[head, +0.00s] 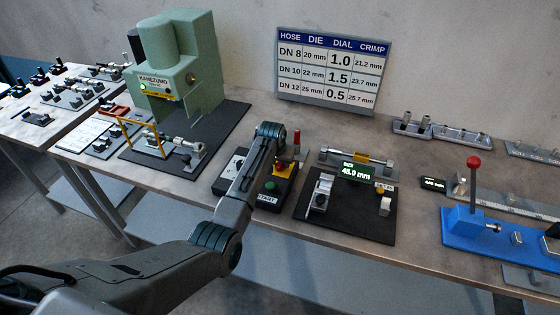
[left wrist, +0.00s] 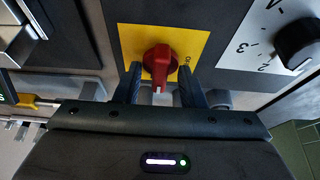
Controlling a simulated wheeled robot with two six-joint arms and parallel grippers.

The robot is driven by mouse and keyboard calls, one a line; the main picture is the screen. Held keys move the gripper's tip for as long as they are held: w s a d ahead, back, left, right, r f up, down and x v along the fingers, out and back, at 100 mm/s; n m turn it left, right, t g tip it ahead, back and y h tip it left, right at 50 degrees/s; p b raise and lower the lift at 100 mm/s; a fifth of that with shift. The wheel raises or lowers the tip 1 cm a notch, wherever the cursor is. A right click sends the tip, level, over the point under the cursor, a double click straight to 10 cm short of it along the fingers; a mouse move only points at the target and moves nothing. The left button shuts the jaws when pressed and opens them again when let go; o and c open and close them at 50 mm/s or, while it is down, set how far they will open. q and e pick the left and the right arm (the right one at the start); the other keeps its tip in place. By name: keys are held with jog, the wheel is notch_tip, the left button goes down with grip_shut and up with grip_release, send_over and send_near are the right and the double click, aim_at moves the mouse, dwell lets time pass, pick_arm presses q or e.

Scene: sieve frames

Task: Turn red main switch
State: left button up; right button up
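The red main switch (left wrist: 159,62) is a rotary knob on a yellow plate (left wrist: 200,42) in the left wrist view. Its handle, with a pale mark at the lower end, points down in that picture, and small lettering stands to its right. My left gripper (left wrist: 159,72) is open, with one dark finger on each side of the knob. A narrow gap shows between knob and fingers. In the head view my left forearm reaches over the dark control box (head: 228,187) and hides the fingers. My right gripper is not in view.
A black numbered dial (left wrist: 298,44) is beside the switch plate. A green button (head: 270,186) is on the box front. A gauge with a display (head: 357,172) stands to the right, a green press (head: 178,62) to the left, and a blue lever tool (head: 470,226) farther right.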

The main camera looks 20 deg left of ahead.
pick_arm(q)
grip_shut()
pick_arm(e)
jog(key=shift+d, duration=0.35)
